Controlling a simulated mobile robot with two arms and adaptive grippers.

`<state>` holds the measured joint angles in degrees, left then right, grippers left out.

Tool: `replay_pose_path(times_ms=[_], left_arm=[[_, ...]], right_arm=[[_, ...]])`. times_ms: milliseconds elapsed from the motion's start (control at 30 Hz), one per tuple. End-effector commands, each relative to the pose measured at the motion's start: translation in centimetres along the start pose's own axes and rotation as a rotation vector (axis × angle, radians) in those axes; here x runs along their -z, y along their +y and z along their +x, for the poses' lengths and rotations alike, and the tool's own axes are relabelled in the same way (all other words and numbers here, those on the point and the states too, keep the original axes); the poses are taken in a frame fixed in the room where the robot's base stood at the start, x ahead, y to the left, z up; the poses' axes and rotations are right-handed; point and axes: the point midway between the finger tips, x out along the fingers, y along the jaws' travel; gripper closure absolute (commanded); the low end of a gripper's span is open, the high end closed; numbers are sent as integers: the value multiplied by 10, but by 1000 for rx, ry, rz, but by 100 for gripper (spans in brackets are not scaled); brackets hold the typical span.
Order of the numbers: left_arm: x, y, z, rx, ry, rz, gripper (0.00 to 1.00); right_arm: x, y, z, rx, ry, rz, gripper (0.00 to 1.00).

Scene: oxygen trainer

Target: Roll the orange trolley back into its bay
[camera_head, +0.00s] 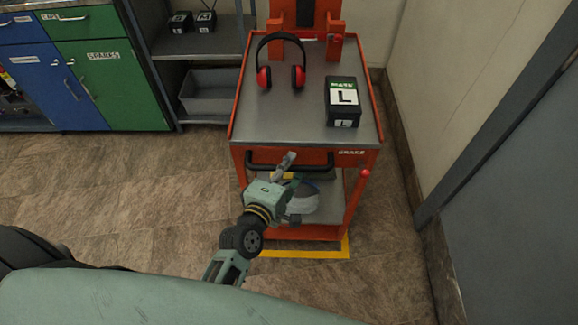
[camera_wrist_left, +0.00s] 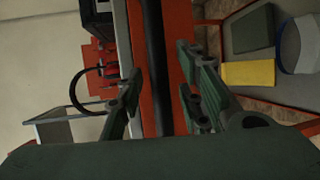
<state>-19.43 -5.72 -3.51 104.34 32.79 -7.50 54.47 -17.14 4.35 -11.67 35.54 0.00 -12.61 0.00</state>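The orange trolley (camera_head: 330,157) stands at the centre right of the head view, its grey top towards me. Its black handle (camera_head: 262,167) runs across the front edge. My left gripper (camera_head: 286,162) is at the middle of this handle. In the left wrist view, the fingers of my left gripper (camera_wrist_left: 158,68) are apart, with the black handle (camera_wrist_left: 156,85) running between them. A clear gap shows on the finger sides, so it is open around the handle. Yellow floor tape (camera_head: 345,250) shows at the trolley's front right corner. My right gripper is not in view.
Red ear defenders (camera_head: 298,78) and a black box marked L (camera_head: 343,101) sit on the trolley top. Grey shelving (camera_head: 205,45) and a green cabinet (camera_head: 105,85) stand left; a wall is close on the right. Floor (camera_head: 150,190) at left is clear.

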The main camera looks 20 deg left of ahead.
Motion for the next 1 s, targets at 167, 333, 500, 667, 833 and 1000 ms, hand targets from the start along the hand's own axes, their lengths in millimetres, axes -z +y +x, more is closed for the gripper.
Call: replay_pose_path(times_ms=[167, 333, 500, 667, 833, 1000], left_arm=[[0, 0, 3, 0, 0, 0, 66], [0, 0, 2, 0, 0, 0, 72], [0, 0, 2, 0, 0, 1, 87], [0, 0, 2, 0, 0, 1, 100], [0, 0, 2, 0, 0, 0, 100], [0, 0, 2, 0, 0, -1, 100]], right_arm=[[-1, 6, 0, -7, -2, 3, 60], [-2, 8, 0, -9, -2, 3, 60], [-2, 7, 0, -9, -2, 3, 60], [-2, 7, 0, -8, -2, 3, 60], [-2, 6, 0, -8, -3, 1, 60], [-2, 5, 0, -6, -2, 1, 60]])
